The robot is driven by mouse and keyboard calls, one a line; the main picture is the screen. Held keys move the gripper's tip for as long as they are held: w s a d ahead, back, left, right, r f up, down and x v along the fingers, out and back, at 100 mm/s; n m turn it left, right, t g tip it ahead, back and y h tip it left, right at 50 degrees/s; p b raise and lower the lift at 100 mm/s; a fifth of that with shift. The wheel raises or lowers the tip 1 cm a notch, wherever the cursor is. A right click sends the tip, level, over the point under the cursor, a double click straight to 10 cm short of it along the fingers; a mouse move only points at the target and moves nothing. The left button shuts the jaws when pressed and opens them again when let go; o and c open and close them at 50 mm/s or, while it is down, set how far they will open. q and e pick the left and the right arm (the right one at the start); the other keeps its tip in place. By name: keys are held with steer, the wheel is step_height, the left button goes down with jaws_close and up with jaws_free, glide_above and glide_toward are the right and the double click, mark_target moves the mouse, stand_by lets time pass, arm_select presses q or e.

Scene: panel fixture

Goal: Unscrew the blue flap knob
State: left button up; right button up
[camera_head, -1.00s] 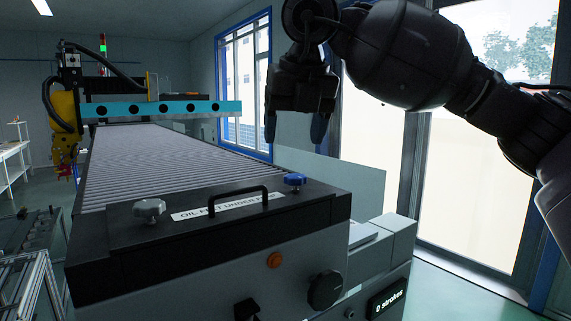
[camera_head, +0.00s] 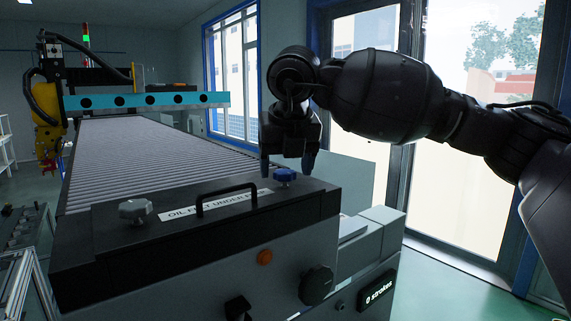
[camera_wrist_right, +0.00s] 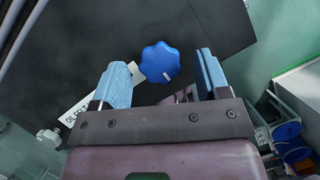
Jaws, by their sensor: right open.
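The blue flap knob (camera_head: 285,177) sits on the right end of the black flap (camera_head: 100,240) of the machine. In the right wrist view the lobed blue knob (camera_wrist_right: 160,62) lies between and a little beyond the fingertips. My right gripper (camera_head: 289,165) points down at the knob, its fingers open on either side of it. The same open right gripper (camera_wrist_right: 163,80) shows two blue-padded fingers with nothing held. I cannot tell whether the fingertips are level with the knob. My left gripper is not in view.
A grey knob (camera_head: 135,211) stands at the flap's left end. A black handle (camera_head: 226,199) arches over a white label (camera_head: 190,213) between the knobs. The front face carries an orange button (camera_head: 264,257) and a black dial (camera_head: 316,285).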

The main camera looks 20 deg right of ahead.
steer(key=shift+w+f, duration=0.1)
steer(key=shift+f, duration=0.15)
steer(key=c, duration=0.9)
